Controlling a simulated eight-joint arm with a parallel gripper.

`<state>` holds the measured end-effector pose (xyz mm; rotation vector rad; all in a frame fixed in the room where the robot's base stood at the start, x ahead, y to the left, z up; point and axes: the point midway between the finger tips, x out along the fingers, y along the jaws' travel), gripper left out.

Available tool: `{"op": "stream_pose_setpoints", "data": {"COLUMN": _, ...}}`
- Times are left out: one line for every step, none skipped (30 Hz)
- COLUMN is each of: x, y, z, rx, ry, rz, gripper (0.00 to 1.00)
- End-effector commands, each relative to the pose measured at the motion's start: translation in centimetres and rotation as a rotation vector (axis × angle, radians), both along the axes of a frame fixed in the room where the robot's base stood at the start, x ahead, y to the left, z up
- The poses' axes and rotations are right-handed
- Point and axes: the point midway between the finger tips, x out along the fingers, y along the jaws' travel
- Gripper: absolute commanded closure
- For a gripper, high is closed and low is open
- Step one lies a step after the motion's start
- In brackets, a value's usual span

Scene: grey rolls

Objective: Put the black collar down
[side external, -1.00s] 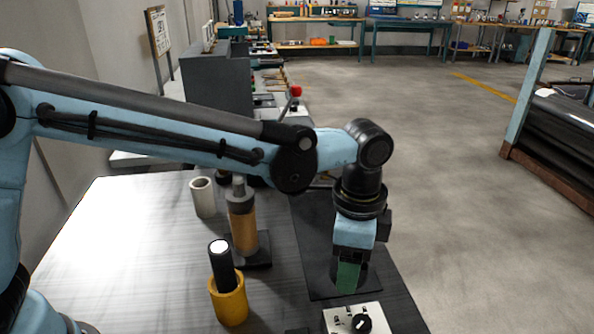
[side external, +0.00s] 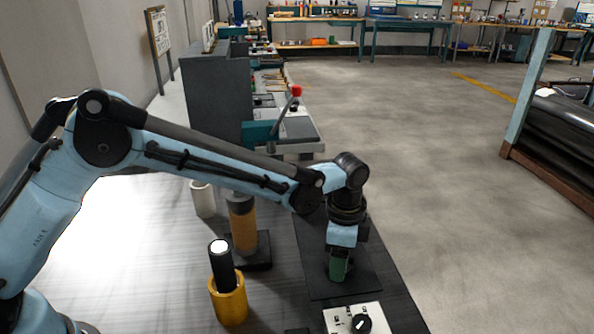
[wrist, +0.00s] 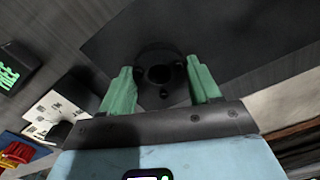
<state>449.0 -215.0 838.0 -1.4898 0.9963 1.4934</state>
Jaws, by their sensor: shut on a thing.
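My gripper (side external: 339,268) has green fingers, which point down over a dark mat (side external: 368,283) at the front right of the table. In the wrist view the fingers of my gripper (wrist: 160,78) stand on either side of the black collar (wrist: 148,90), shut on it. The collar is a dark ring with a round hole in its middle. It is dark against the dark mat, so its edges are hard to make out. In the side view the fingers mostly hide it. I cannot tell whether it touches the mat.
A yellow cup (side external: 229,303) holding a black rod (side external: 221,265) stands left of the mat. An orange-brown roll (side external: 243,230) stands on a black base behind it. A white roll (side external: 203,202) is farther back. A control box (side external: 355,319) with a black knob is in front.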

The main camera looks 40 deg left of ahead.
Motion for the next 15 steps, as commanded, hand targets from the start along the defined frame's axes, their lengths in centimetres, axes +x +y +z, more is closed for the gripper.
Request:
{"op": "stream_pose_setpoints", "data": {"x": -0.01, "y": -0.01, "z": -0.02, "rx": 0.000, "ry": 0.000, "rz": 0.000, "gripper": 0.82}}
{"op": "stream_pose_setpoints", "data": {"x": -0.01, "y": -0.01, "z": -0.01, "rx": 0.000, "ry": 0.000, "rz": 0.000, "gripper": 0.82}}
{"op": "stream_pose_setpoints", "data": {"x": -0.01, "y": -0.01, "z": 0.00, "rx": 0.000, "ry": 0.000, "rz": 0.000, "gripper": 0.82}}
{"op": "stream_pose_setpoints", "data": {"x": -0.01, "y": -0.01, "z": 0.01, "rx": 0.000, "ry": 0.000, "rz": 0.000, "gripper": 0.82}}
{"op": "stream_pose_setpoints", "data": {"x": -0.01, "y": -0.01, "z": 0.01, "rx": 0.000, "ry": 0.000, "rz": 0.000, "gripper": 0.82}}
{"op": "stream_pose_setpoints", "data": {"x": 0.00, "y": -0.02, "z": 0.01, "rx": 0.000, "ry": 0.000, "rz": 0.000, "gripper": 0.82}}
{"op": "stream_pose_setpoints", "data": {"x": 0.00, "y": -0.02, "z": -0.03, "rx": 0.000, "ry": 0.000, "rz": 0.000, "gripper": 0.82}}
{"op": "stream_pose_setpoints", "data": {"x": 0.00, "y": -0.02, "z": -0.09, "rx": 0.000, "ry": 0.000, "rz": 0.000, "gripper": 0.82}}
{"op": "stream_pose_setpoints", "data": {"x": 0.00, "y": -0.02, "z": -0.20, "rx": 0.000, "ry": 0.000, "rz": 0.000, "gripper": 0.82}}
{"op": "stream_pose_setpoints", "data": {"x": 0.01, "y": -0.02, "z": -0.28, "rx": 0.000, "ry": 0.000, "rz": 0.000, "gripper": 0.82}}
{"op": "stream_pose_setpoints", "data": {"x": 0.01, "y": -0.03, "z": -0.34, "rx": 0.000, "ry": 0.000, "rz": 0.000, "gripper": 0.37}}
{"op": "stream_pose_setpoints", "data": {"x": 0.01, "y": -0.03, "z": -0.31, "rx": 0.000, "ry": 0.000, "rz": 0.000, "gripper": 0.31}}
{"op": "stream_pose_setpoints", "data": {"x": 0.01, "y": -0.03, "z": -0.31, "rx": 0.000, "ry": 0.000, "rz": 0.000, "gripper": 0.26}}
{"op": "stream_pose_setpoints", "data": {"x": 0.01, "y": -0.03, "z": -0.31, "rx": 0.000, "ry": 0.000, "rz": 0.000, "gripper": 0.21}}
{"op": "stream_pose_setpoints", "data": {"x": 0.01, "y": -0.02, "z": -0.30, "rx": 0.000, "ry": 0.000, "rz": 0.000, "gripper": 0.15}}
